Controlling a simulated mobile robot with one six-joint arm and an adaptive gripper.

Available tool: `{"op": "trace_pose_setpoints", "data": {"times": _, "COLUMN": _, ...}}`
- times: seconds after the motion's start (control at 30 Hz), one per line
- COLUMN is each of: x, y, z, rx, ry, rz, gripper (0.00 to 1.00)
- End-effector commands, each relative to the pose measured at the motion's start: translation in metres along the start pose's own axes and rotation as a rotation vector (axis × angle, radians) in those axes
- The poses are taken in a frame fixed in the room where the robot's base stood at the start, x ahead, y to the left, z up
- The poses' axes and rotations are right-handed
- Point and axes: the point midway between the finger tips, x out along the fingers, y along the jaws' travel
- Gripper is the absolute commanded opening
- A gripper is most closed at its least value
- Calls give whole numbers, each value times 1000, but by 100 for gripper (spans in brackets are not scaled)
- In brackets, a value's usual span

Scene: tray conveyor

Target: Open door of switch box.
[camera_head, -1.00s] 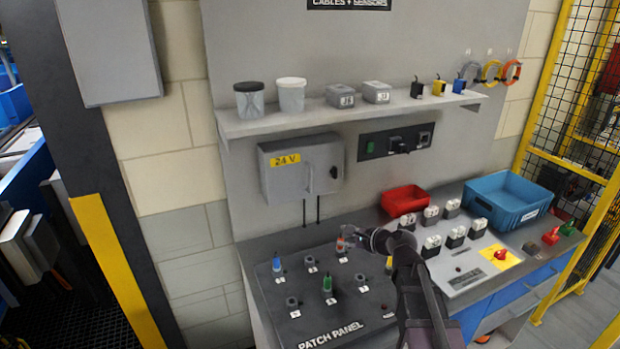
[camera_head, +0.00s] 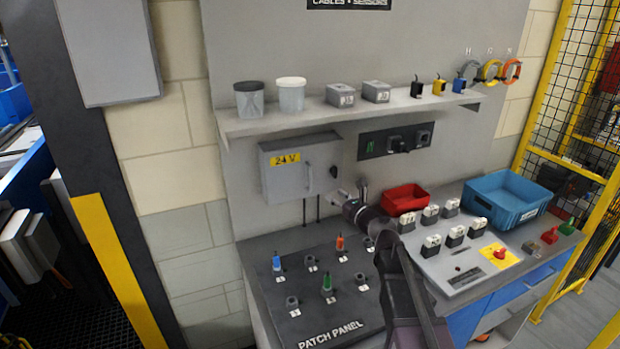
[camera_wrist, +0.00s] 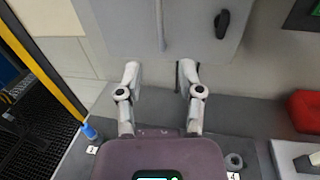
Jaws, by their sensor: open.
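The grey switch box (camera_head: 300,168) with a yellow "24 V" label hangs on the wall panel under the shelf. Its door looks shut. A vertical bar handle (camera_wrist: 160,25) and a dark knob (camera_wrist: 222,23) show on the door in the wrist view. My gripper (camera_head: 350,192) is below the box's lower right corner, apart from the handle. In the wrist view my gripper (camera_wrist: 158,72) has its two fingers spread with nothing between them, just below the box's lower edge and roughly in line with the handle.
The patch panel (camera_head: 345,318) with coloured plugs lies on the bench below. A red bin (camera_head: 404,198) and a blue bin (camera_head: 507,199) stand to the right. The shelf (camera_head: 345,115) with cups and small boxes is above. A dark socket strip (camera_head: 396,141) is right of the box.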

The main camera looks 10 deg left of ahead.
Motion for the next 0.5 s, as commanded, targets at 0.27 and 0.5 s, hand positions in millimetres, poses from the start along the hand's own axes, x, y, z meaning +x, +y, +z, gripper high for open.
{"op": "trace_pose_setpoints", "data": {"times": 0.27, "x": 14, "y": -1, "z": 0, "rx": -2, "ry": 0, "rz": 1, "gripper": 48}}
{"op": "trace_pose_setpoints", "data": {"times": 0.5, "x": 44, "y": -1, "z": 0, "rx": -2, "ry": 1, "rz": 2, "gripper": 48}}
